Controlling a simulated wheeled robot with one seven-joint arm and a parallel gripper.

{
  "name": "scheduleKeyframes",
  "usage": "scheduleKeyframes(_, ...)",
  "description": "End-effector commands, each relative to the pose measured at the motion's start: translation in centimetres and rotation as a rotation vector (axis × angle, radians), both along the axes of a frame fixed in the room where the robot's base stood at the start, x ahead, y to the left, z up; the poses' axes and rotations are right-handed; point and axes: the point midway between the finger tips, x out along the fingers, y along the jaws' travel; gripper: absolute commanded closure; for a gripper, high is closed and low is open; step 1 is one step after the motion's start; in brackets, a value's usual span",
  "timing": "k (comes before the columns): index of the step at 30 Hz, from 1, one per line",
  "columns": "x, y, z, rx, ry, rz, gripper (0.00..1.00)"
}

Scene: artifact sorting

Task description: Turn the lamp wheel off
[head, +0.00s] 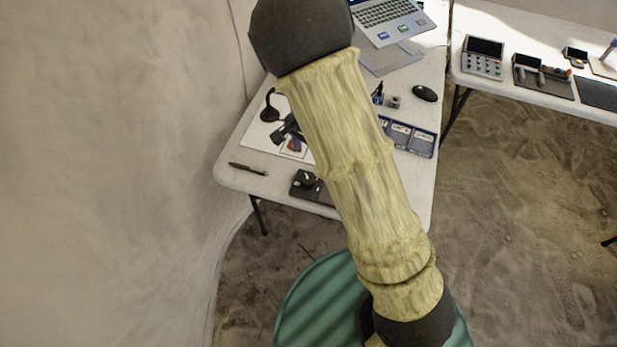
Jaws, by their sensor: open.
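A black box with a round knob (307,180) on top sits near the front edge of the white table. It may carry the lamp wheel, but it is too small to be sure, and my arm partly covers its right side. A small black lamp-like object (269,114) with a round base and thin stem stands farther back on a white sheet. My gripper (279,131) seems to be the dark forked piece left of my arm, over the white sheet and apart from the knob box. It is open and looks empty; its wrist is hidden behind my arm.
A dark pen-like tool (248,169) lies at the table's left corner. A laptop (390,22), a mouse (424,93) and a compartment tray (421,142) are to the right. A second table (590,104) holds devices. The wall (120,150) is close on the left.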

Motion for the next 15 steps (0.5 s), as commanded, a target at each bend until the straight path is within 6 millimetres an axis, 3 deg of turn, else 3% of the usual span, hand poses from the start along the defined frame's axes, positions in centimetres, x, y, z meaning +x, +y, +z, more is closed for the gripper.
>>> scheduleKeyframes(15, -0.1, -0.1, -9.4, -0.001, 0.003, -0.002, 0.43)
